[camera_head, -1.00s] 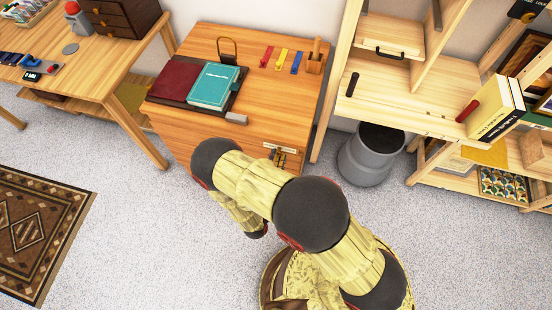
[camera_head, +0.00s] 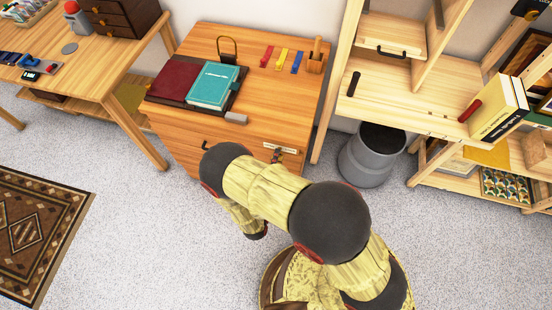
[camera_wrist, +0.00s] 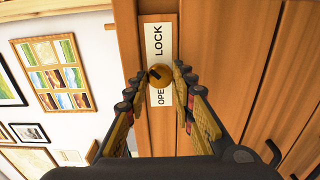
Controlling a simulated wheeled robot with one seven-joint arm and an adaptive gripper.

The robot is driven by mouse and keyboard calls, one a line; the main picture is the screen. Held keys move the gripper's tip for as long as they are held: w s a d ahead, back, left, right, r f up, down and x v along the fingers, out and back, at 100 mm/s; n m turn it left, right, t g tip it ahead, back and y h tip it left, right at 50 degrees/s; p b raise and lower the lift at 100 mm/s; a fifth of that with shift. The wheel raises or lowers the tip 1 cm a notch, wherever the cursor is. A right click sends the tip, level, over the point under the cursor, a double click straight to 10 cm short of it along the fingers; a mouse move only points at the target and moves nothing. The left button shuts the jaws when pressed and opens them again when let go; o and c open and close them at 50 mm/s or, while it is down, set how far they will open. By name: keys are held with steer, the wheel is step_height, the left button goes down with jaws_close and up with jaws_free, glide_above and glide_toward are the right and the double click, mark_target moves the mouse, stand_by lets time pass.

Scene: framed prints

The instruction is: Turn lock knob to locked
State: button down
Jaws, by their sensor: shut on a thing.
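The lock knob (camera_wrist: 161,78) is a small round brass-coloured knob with a dark mark on its face. It sits on a pale label plate (camera_wrist: 158,35) printed LOCK at one end and OPEN, partly covered, at the other. My gripper (camera_wrist: 157,74) has one finger on each side of the knob and is shut on it. I cannot tell the knob's exact angle.
A grey bin (camera_head: 372,155) and wooden shelves (camera_head: 405,90) stand to the right. Carpet lies open to the left.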

stand_by(0.4)
steer(key=c, duration=1.5)
jaws_free()
steer(key=shift+s, duration=0.1)
steer(key=v, duration=1.1)
steer(key=shift+s+a, duration=0.15)
steer(key=shift+s, duration=0.25)
